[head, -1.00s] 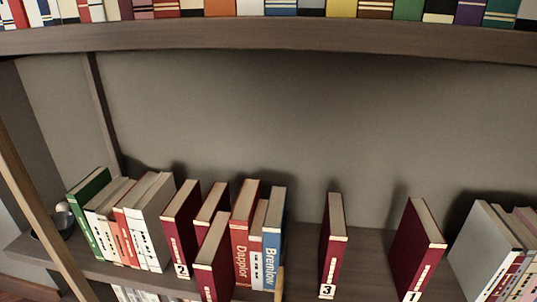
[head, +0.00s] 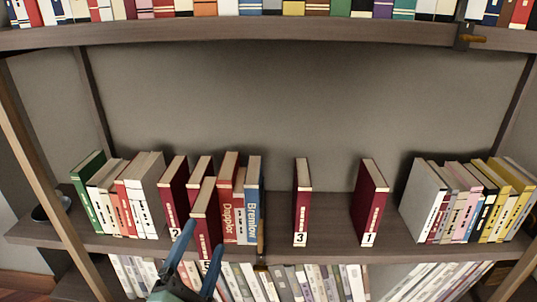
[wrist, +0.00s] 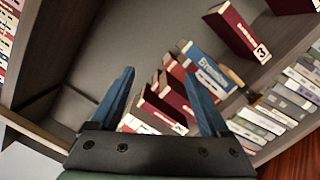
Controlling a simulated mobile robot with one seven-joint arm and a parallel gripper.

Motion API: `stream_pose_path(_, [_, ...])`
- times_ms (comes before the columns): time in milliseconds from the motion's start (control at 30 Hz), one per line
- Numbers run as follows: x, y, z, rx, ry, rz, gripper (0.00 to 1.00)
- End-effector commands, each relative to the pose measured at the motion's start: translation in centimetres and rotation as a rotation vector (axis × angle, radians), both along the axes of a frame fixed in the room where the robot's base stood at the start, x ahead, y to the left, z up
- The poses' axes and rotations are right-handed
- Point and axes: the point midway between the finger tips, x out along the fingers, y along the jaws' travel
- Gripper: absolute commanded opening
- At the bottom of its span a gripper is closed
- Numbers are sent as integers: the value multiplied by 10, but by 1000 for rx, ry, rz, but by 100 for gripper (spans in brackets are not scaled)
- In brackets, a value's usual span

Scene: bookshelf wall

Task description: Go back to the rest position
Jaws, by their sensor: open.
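My gripper (head: 193,255) shows at the bottom of the head view, with its blue fingers apart and nothing between them. It is in front of the shelf, near the dark red books at the left. In the wrist view my gripper (wrist: 160,100) is open and empty, with books beyond its right finger.
The middle shelf (head: 330,230) holds a dark red book marked 3 (head: 302,202), one marked 1 (head: 369,203), one marked 2 (head: 174,196) and a blue book (head: 253,200). A leaning row (head: 470,200) stands at the right. A lower shelf is packed with books. Slanted posts flank the sides.

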Motion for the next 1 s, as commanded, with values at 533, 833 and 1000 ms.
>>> stream_pose_path(533, [-76,-109,375,1757,-590,766,80])
stream_pose_path(833, [-122,-112,498,1962,-568,1041,80])
stream_pose_path(1000, [-121,-112,550,1961,-566,1038,80])
